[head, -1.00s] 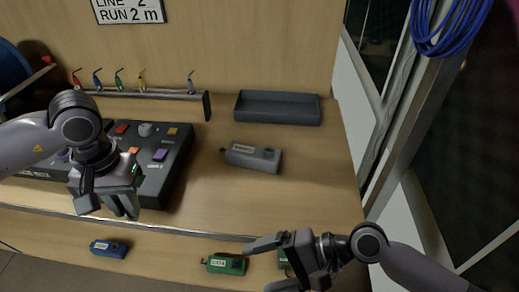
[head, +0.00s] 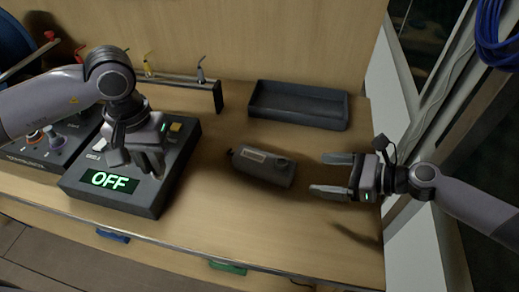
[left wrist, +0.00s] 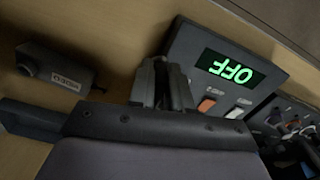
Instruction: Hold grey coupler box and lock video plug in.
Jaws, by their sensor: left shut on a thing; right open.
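The grey coupler box (head: 262,166) lies on the bench with a pale label and a round feature on top. It also shows in the left wrist view (left wrist: 57,65). My right gripper (head: 328,174) is open and empty, just right of the grey box, its fingers pointing toward it. My left gripper (head: 150,168) is over the dark control panel (head: 150,205), left of the grey box. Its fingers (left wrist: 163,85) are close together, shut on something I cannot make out. I cannot pick out a video plug.
The control panel's green display (head: 109,180) reads OFF. An empty dark tray (head: 298,104) stands behind the grey box. A rack (head: 190,86) with small coloured hooks is at the back.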

